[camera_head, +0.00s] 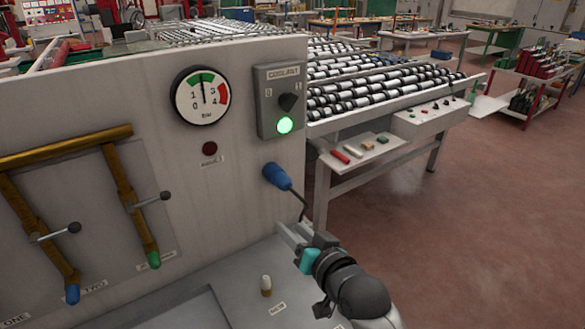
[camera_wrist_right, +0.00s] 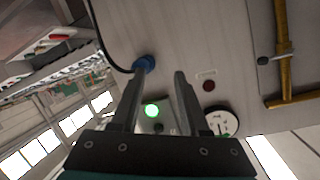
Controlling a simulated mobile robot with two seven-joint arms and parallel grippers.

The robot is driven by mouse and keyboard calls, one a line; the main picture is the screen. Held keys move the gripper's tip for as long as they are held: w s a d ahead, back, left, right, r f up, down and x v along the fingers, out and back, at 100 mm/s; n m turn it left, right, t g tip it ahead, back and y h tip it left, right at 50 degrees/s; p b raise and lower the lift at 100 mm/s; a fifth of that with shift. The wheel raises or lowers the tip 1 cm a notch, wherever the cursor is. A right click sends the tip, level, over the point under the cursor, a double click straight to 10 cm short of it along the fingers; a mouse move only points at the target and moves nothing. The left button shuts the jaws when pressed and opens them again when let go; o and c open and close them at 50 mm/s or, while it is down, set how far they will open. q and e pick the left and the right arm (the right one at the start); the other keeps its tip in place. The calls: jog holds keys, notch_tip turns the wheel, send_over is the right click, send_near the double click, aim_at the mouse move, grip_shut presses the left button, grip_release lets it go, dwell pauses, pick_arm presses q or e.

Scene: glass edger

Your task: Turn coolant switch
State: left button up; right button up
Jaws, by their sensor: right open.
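The coolant switch (camera_head: 288,102) is a black knob on a grey box (camera_head: 266,112) labelled COOLANT, with marks 0 and 1. The knob looks turned toward the 1 side. A green lamp (camera_head: 285,125) glows under it. My right gripper (camera_head: 290,234) is below and in front of the box, apart from it, under the blue plug. In the right wrist view my right gripper (camera_wrist_right: 159,74) is open and empty. Between its fingers show the lit green lamp (camera_wrist_right: 151,110) and the small dark knob (camera_wrist_right: 158,127), partly hidden low in the view. My left gripper is not in view.
A blue plug (camera_head: 276,175) with a black cable sticks out below the box. A pressure gauge (camera_head: 202,95) and a dark red button (camera_head: 209,148) are left of it. Brass pipes with levers (camera_head: 150,201) stand further left. A roller conveyor (camera_head: 380,90) lies behind right.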

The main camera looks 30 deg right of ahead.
aim_at(292, 106)
jog(key=w+d+r+m+t+h, duration=0.2)
jog(key=d+r+m+t, duration=0.1)
jog(key=r, duration=0.4)
jog(key=w+d+r+m+t+h, duration=0.1)
jog(key=d+r+m+t, duration=0.2)
jog(key=r, duration=0.4)
jog(key=shift+n, duration=0.4)
jog(key=x, duration=0.5)
jog(key=p+x, duration=0.1)
jog(key=x, duration=0.4)
jog(key=p+x, duration=0.1)
jog(key=x, duration=0.4)
jog(key=shift+d, duration=0.3)
jog(key=shift+c, duration=0.2)
grip_shut()
